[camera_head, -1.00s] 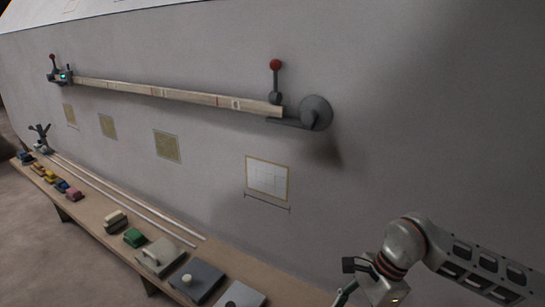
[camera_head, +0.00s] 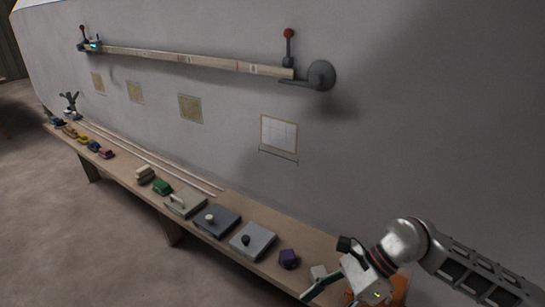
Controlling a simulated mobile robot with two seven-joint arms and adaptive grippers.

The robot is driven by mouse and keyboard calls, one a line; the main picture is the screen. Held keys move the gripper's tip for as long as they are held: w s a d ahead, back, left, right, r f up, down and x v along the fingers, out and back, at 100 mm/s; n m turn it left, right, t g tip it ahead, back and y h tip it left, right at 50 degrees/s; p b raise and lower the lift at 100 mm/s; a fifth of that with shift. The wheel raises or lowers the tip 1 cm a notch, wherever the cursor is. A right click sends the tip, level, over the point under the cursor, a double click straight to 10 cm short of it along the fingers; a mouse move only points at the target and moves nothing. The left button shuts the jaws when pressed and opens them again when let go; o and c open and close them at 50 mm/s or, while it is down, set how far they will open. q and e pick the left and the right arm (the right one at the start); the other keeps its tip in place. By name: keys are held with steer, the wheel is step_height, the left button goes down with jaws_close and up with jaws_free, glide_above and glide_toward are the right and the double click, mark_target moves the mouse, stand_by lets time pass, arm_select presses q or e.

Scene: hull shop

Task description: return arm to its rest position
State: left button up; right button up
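My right arm comes in from the lower right. Its forearm, wrist and gripper (camera_head: 322,284) show low in the picture, over the right end of the wooden bench. One dark greenish finger points down and left. The other finger is not clear, so I cannot tell whether the gripper is open or shut. I see nothing clearly held in it. My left arm and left gripper are not in view.
A long wooden batten (camera_head: 190,60) is held along the grey hull wall by clamps with red-knobbed levers. Below it, the bench (camera_head: 125,174) carries sanding blocks (camera_head: 253,241), a purple block (camera_head: 288,259) and an orange thing (camera_head: 396,291) beside my wrist. Open floor lies left.

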steer(key=s+a+r+m+t+y+p, duration=0.1)
steer(key=a+r+m+t+y+p, duration=0.2)
steer(key=a+r+m+t+y, duration=0.7)
steer(key=w+d+f+m+t+h+p, duration=0.15)
steer(key=d+f+m+t+h, duration=0.35)
steer(key=m, duration=1)
steer(key=w+d+f+m+t+h, duration=0.25)
steer(key=d+m+h, duration=0.45)
steer(key=m, duration=0.8)
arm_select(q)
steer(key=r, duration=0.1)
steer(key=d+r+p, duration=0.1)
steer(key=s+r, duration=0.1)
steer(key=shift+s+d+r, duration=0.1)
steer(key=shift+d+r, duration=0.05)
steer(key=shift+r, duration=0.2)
arm_select(e)
steer(key=s+d+f+m+g+h, duration=0.2)
steer(key=s+d+f+m, duration=0.2)
steer(key=s+f, duration=0.3)
steer(key=s+d+f+m+g+h, duration=0.2)
steer(key=s+d+f+m, duration=0.2)
steer(key=f, duration=0.6)
steer(key=s+m, duration=0.2)
steer(key=shift+s+d+g, duration=0.35)
steer(key=shift+s+d, duration=0.05)
